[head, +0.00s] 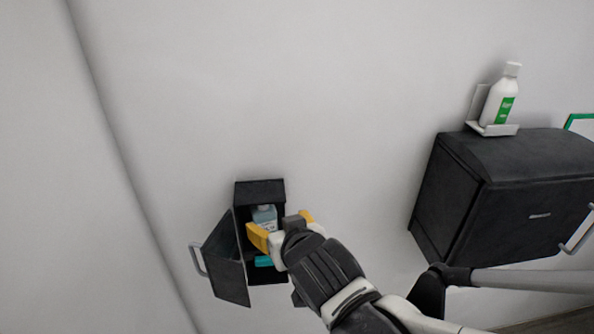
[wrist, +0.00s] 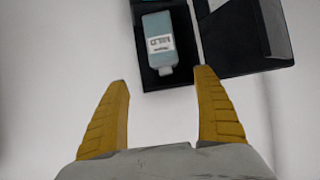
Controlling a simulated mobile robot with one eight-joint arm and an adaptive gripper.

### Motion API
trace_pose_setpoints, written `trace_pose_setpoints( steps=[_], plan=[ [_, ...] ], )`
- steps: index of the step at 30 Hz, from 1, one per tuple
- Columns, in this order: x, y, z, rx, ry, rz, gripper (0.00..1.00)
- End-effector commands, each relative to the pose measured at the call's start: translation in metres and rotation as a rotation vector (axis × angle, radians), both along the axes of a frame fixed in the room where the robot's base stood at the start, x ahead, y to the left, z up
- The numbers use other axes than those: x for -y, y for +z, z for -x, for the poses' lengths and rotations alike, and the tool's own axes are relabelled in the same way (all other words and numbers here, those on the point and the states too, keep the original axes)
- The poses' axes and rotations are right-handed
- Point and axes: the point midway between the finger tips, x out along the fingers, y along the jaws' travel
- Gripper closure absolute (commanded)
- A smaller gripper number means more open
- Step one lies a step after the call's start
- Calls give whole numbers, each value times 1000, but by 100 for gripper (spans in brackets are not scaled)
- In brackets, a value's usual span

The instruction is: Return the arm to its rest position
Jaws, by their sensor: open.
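My gripper (wrist: 163,95) is open, its two yellow fingers spread with nothing between them. In the head view my gripper (head: 280,228) is in front of a small dark wall cabinet, and my arm reaches up to it from the lower right. A bluish bottle (head: 264,215) with a white label stands inside the cabinet (head: 259,188). In the wrist view the bottle (wrist: 157,42) is beyond the fingertips and apart from them. My gripper hides part of the cabinet's inside.
The cabinet door (head: 226,262) hangs open to the left, with a grey handle (head: 197,260). A teal item (head: 263,261) shows low in the cabinet. At right is a larger dark cabinet (head: 515,205) below a white bottle (head: 499,98) on a small shelf (head: 492,130). The wall between is clear.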

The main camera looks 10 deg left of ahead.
Motion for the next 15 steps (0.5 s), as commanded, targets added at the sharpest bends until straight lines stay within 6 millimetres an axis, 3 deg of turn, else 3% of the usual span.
trace_pose_setpoints(
  steps=[4,7,9,12,15],
  plan=[
    [60,-36,-4,-56,-96,36,21],
    [128,-74,4,-134,-201,72,21],
    [175,-103,19,-198,-273,93,21],
    [228,-140,48,-289,-357,108,21],
    [262,-167,77,-362,-414,110,21]
  ],
)
